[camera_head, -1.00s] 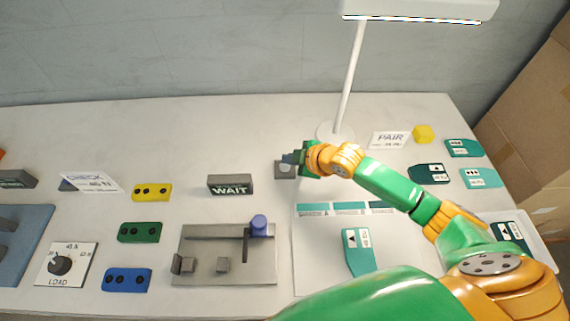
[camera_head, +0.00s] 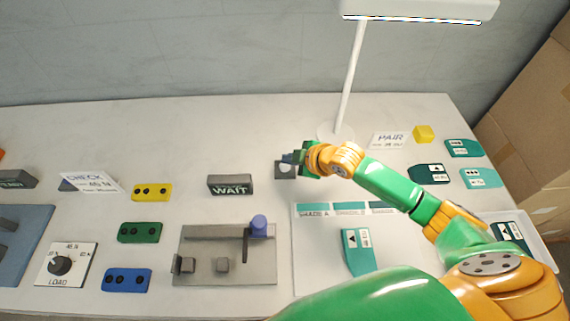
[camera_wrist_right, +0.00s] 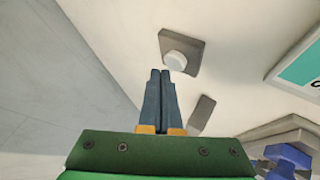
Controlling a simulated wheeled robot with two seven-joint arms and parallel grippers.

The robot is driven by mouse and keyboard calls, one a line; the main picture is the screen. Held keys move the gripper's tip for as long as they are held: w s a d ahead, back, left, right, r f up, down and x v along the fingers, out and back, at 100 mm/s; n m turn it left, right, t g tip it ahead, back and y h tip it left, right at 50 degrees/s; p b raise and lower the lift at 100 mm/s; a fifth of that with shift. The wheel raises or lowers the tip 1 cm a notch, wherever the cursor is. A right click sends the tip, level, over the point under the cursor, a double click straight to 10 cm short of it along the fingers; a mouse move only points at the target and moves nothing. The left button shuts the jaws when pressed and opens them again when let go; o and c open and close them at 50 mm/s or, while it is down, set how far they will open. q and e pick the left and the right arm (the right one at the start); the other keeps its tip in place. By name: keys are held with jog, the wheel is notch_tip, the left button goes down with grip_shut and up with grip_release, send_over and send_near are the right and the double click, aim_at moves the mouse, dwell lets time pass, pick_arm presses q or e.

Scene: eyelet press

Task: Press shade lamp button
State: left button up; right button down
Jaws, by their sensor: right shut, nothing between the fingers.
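The lamp button is a round white cap (camera_wrist_right: 175,61) on a small grey square plate (camera_wrist_right: 193,45) in the right wrist view. In the head view its plate (camera_head: 283,174) lies on the table in front of the lamp base (camera_head: 335,131). My right gripper (camera_head: 289,158) comes in from the right beside the button. In the wrist view the fingers (camera_wrist_right: 160,73) are together with nothing between them, and their tips appear just short of the cap. I cannot tell whether they touch it. My left gripper is not in view.
A dark WAIT sign (camera_head: 230,185) stands left of the button. A grey fixture with a blue knob (camera_head: 259,224) is nearer the front. A pale mat (camera_head: 311,258) with a teal card (camera_head: 358,252) lies to the right. A PAIR card (camera_head: 389,140) and yellow cube (camera_head: 423,133) are farther right.

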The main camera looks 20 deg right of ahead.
aim_at(289, 168)
jog(key=shift+f, duration=0.1)
jog(key=shift+f, duration=0.35)
jog(key=shift+f+b, duration=0.2)
jog(key=shift+b, duration=0.1)
dwell(0.3)
jog(key=shift+r+p, duration=0.65)
jog(key=shift+p, duration=0.2)
notch_tip(289, 168, up, 6)
jog(key=p, duration=0.6)
jog(key=shift+p, duration=0.3)
